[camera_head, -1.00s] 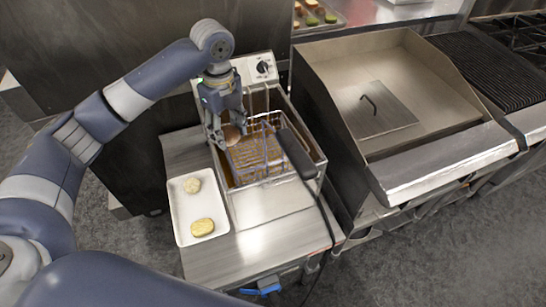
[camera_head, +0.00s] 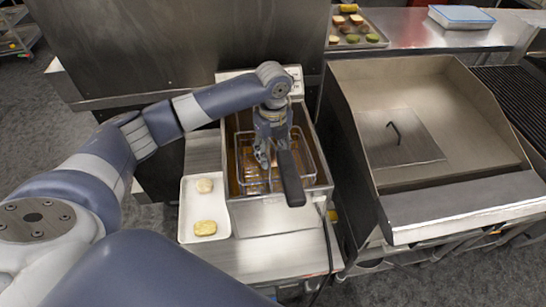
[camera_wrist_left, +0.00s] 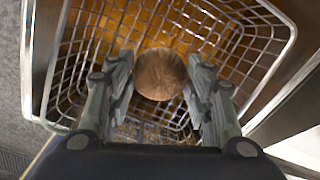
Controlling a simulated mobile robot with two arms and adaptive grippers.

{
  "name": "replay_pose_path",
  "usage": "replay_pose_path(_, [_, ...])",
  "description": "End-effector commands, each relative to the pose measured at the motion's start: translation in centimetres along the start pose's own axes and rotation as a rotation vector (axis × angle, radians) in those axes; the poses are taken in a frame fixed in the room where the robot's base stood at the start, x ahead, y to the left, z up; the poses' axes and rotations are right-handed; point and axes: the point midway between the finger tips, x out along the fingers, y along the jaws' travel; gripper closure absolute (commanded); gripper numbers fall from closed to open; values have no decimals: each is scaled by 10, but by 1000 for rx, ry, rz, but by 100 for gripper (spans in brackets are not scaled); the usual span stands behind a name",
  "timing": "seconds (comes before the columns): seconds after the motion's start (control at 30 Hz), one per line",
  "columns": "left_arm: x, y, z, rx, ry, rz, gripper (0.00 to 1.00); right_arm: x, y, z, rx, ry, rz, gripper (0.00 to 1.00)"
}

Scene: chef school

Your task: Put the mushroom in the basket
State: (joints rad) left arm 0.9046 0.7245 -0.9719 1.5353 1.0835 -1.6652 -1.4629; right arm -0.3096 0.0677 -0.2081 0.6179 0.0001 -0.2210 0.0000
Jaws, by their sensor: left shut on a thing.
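The brown, round mushroom (camera_wrist_left: 160,74) sits between the fingertips of my left gripper (camera_wrist_left: 163,80) in the left wrist view. The gripper is shut on it. The wire basket (camera_wrist_left: 70,75) lies beneath, with its mesh around the mushroom in that view. In the head view my left gripper (camera_head: 268,158) points down over the basket (camera_head: 306,165) in the fryer. The mushroom is hard to make out there, hidden by the gripper. I cannot tell whether the mushroom touches the mesh. My right gripper is not in view.
The basket's dark handle (camera_head: 291,180) sticks out toward the front. A white tray (camera_head: 188,222) with two pale food pieces stands left of the fryer (camera_head: 265,215). A griddle (camera_head: 440,180) with a steel lid is on the right. A food tray (camera_head: 362,42) lies at the back.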

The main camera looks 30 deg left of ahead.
Motion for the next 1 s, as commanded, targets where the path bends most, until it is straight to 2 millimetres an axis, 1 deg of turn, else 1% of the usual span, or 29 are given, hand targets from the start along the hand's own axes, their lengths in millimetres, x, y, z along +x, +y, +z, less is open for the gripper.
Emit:
replay_pose_path(0.1, [17,1,-1,0,1,5,72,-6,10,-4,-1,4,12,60])
replay_pose_path(0.2, [28,0,-1,1,1,3,72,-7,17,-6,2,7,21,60])
replay_pose_path(0.33, [30,0,0,1,-1,0,72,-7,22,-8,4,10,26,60])
replay_pose_path(0.57, [33,0,0,1,0,1,72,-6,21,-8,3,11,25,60])
replay_pose_path(0.73, [38,0,0,0,-1,2,72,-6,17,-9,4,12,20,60])
replay_pose_path(0.93, [42,0,0,0,0,1,72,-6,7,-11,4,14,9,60])
replay_pose_path(0.97, [42,0,0,0,0,1,50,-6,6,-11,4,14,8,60])
replay_pose_path(1.0, [42,0,0,0,0,1,41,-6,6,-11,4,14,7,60])
